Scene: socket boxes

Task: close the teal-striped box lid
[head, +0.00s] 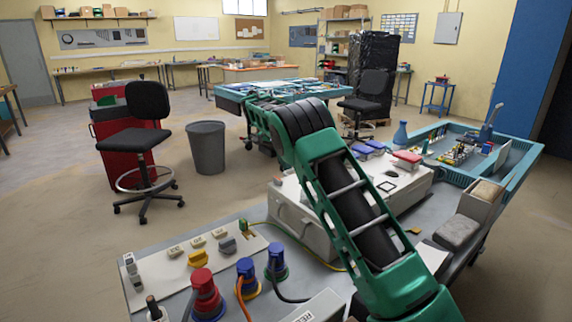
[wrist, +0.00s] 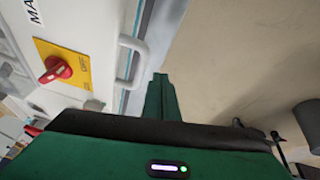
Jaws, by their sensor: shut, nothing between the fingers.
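My gripper (wrist: 161,92) shows in the wrist view as shut green fingers with nothing between them. They point up the picture, just right of a white panel with a grey handle (wrist: 129,62). I cannot tell whether they touch the panel's edge. In the head view my arm crosses the middle, and I cannot make out the fingertips there. A large pale box (head: 300,220) stands on the bench, partly hidden behind my arm.
A red socket (head: 206,292) and two blue sockets (head: 246,272) (head: 277,262) stand at the bench's front. A teal-edged tray (head: 520,168) is at right. In the wrist view, a red rotary switch (wrist: 56,69) sits on the panel, and bare floor (wrist: 235,55) lies at right.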

